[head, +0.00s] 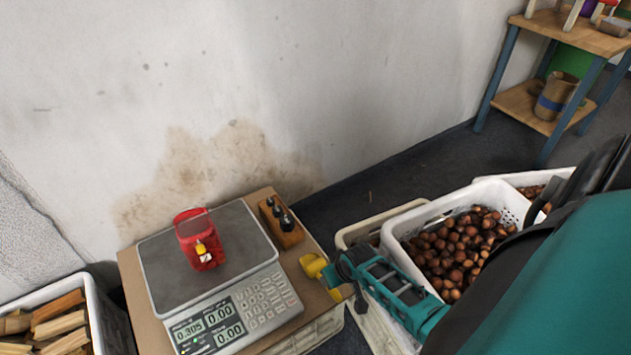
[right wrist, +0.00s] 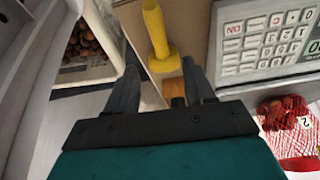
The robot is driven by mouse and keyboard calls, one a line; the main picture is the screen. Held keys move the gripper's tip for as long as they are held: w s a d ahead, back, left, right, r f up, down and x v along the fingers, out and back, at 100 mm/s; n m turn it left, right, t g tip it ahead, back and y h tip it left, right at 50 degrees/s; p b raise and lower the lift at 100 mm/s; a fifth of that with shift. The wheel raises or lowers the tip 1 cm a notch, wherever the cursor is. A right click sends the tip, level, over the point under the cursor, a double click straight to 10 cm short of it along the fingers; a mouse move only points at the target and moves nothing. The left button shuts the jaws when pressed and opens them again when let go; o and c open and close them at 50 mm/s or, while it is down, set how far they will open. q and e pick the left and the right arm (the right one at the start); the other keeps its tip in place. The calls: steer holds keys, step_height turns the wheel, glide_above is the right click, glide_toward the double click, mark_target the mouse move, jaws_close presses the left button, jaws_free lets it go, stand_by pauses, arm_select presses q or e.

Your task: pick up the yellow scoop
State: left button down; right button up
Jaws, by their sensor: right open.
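The yellow scoop (head: 314,266) is at the right edge of the cardboard-coloured stand, just right of the scale. Its yellow handle also shows in the right wrist view (right wrist: 157,32). My right gripper (head: 344,270) comes in from the right, with its fingertips close by the scoop. In the right wrist view the two dark fingers (right wrist: 162,78) are apart. The near end of the yellow handle lies just ahead of the gap between them, and whether they touch it I cannot tell. Part of the scoop is hidden by the gripper in the head view. My left gripper is not in view.
The scale (head: 240,318) carries a red net bag (head: 200,242). A wooden block with dark knobs (head: 281,224) stands behind the scoop. A white crate (head: 401,229) of chestnuts is right of it. A crate of firewood (head: 92,300) is at left, a shelf (head: 528,101) at back right.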

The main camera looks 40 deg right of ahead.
steer(key=b+x, duration=0.2)
steer(key=x, duration=0.3)
steer(key=shift+f, duration=0.1)
steer(key=b+x, duration=0.4)
steer(key=shift+w+d+f, duration=0.1)
steer(key=shift+w+f, duration=0.2)
steer(key=shift+w+f+b, duration=0.2)
steer(key=shift+f+b, duration=0.2)
steer(key=shift+b, duration=0.05)
steer(key=shift+d, duration=0.1)
steer(key=c, duration=0.6)
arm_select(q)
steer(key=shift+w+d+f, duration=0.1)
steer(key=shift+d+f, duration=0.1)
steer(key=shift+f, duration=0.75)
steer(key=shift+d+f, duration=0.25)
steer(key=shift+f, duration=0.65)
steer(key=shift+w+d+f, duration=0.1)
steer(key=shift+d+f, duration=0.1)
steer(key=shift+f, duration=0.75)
arm_select(e)
jaws_close()
